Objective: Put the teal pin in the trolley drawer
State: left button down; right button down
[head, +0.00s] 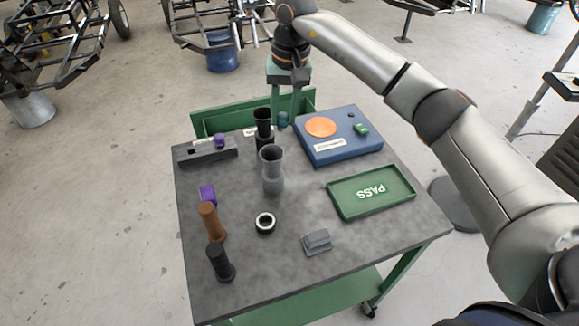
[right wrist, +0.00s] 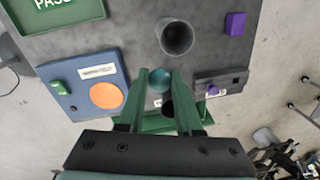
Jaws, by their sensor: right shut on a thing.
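The teal pin (head: 283,120) is between the fingertips of my right gripper (head: 287,117), above the far edge of the trolley top. In the right wrist view its round teal end (right wrist: 160,79) shows between the two green fingers, which are shut on it. The green trolley drawer (head: 211,121) stands out from the far side of the trolley, with its walls in view; its inside is mostly hidden by the tabletop and objects. A strip of it shows below the fingers in the right wrist view (right wrist: 150,123). My left gripper is not in view.
The grey trolley top (head: 320,215) holds a tall grey cup-shaped part (head: 272,172), a black cylinder (head: 263,122), a blue box with an orange disc (head: 345,145), a green PASS tray (head: 371,191), a slotted dark block (head: 205,155), and several small parts at the front left.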

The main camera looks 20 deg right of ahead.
jog(key=shift+s+f, duration=0.2)
jog(key=shift+s, duration=0.15)
jog(key=s+f+p, duration=0.1)
jog(key=s+f, duration=0.3)
jog(key=s+d+f+p, duration=0.1)
jog(key=s+f, duration=0.3)
jog(key=s, duration=0.1)
jog(key=s+f+p, duration=0.1)
jog(key=s+f, duration=0.3)
jog(key=shift+s+d, duration=0.15)
jog(key=shift+d, duration=0.05)
jog(key=shift+f, duration=0.25)
